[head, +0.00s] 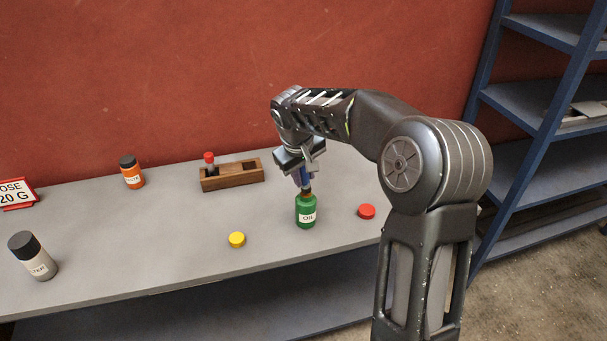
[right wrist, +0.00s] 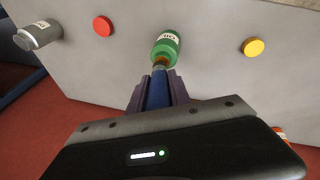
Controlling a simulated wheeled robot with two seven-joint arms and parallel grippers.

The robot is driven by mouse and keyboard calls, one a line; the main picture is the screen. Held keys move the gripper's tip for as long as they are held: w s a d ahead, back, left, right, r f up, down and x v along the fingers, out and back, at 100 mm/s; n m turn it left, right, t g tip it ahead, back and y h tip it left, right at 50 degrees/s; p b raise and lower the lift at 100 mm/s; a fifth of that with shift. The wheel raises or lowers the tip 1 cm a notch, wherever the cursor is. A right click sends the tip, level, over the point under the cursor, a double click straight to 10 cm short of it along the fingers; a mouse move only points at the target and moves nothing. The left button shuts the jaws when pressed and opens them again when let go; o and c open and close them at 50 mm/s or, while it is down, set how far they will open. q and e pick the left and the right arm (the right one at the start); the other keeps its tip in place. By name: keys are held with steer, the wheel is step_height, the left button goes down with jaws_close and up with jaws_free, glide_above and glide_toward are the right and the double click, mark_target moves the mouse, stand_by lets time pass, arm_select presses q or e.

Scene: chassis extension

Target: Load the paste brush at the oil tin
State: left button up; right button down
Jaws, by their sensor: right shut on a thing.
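The oil tin (head: 306,212) is a green can with a white "OIL" label, upright on the grey bench. It also shows in the right wrist view (right wrist: 166,48). My right gripper (head: 304,172) is above the tin and shut on the paste brush (head: 305,181), which has a blue handle. The brush handle (right wrist: 157,90) lies between the fingers in the right wrist view. The brush's lower end is at the tin's mouth; how deep it reaches is hidden. My left gripper is not in view.
A wooden holder (head: 232,177) with a red-topped item (head: 210,163) stands behind. A yellow cap (head: 237,240) and a red cap (head: 366,211) flank the tin. An orange jar (head: 132,172), a grey jar (head: 33,256) and a sign (head: 17,194) stand left. Blue shelving (head: 540,130) rises right.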

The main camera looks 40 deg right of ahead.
steer(key=shift+f+b, duration=0.3)
steer(key=shift+f, duration=0.15)
stand_by(1.4)
steer(key=shift+r, duration=0.1)
steer(key=shift+r+p, duration=2.55)
steer(key=shift+r, duration=0.95)
